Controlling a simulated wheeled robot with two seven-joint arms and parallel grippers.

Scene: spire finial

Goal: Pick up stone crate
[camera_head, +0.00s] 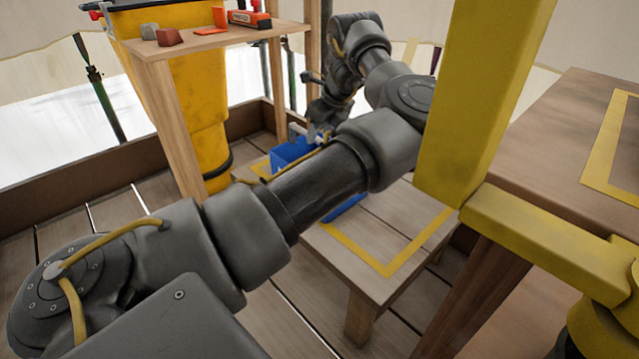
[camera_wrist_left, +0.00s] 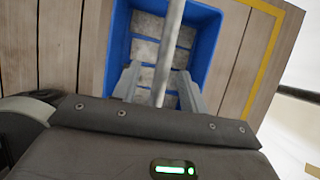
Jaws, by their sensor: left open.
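The stone crate (camera_head: 290,152) is a blue open box on a low wooden table (camera_head: 375,222), partly hidden behind my left arm in the head view. In the left wrist view the blue crate (camera_wrist_left: 207,45) holds several grey stone blocks, and a pale round handle bar (camera_wrist_left: 170,40) runs over it. My left gripper (camera_head: 306,132) is at the crate's top in the head view. In the left wrist view its open fingers (camera_wrist_left: 158,84) stand on either side of the bar, with gaps visible. My right gripper is not in view.
A small wooden shelf (camera_head: 225,42) with stones and red-orange items stands behind, near a yellow chute (camera_head: 200,110). A yellow post (camera_head: 490,90) and beam stand close on the right, before a higher wooden table (camera_head: 565,130). The low table's yellow-outlined near part is clear.

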